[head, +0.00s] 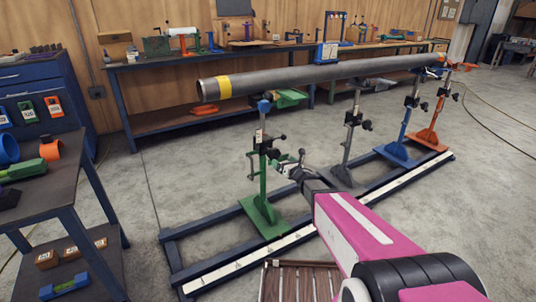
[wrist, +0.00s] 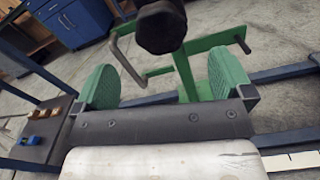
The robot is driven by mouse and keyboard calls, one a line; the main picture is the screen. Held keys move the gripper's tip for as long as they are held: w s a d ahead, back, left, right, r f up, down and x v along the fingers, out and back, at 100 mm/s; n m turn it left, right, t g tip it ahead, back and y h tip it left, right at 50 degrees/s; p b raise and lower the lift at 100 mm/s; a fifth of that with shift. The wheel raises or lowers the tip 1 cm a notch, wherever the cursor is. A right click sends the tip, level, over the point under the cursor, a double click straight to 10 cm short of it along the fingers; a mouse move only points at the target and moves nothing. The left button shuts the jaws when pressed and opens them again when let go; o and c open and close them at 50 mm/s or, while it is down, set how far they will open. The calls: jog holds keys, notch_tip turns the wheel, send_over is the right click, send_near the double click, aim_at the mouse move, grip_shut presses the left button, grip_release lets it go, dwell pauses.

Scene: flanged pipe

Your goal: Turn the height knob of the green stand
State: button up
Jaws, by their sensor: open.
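The green stand (head: 263,185) stands on the blue floor frame, its head under the near end of the pipe. In the wrist view its green post (wrist: 184,75) rises between my fingers. A dark faceted knob (wrist: 160,28) shows at the top of that view, beyond and above my fingertips; I cannot tell for certain that it is the height knob. My gripper (head: 290,164) is close beside the stand's post, to its right. In the wrist view its two green-padded fingers (wrist: 164,82) are wide apart with nothing held between them.
The long grey pipe (head: 330,74) with a yellow band lies across several stands above my gripper. A bent grey crank rod (wrist: 127,60) is left of the knob. The blue frame (head: 185,238) spans the floor. A workbench (head: 75,165) stands at left.

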aim_at(275, 154)
jog(key=shift+n, duration=0.3)
jog(key=x, duration=1.1)
jog(key=shift+s, duration=0.1)
jog(key=c, duration=0.9)
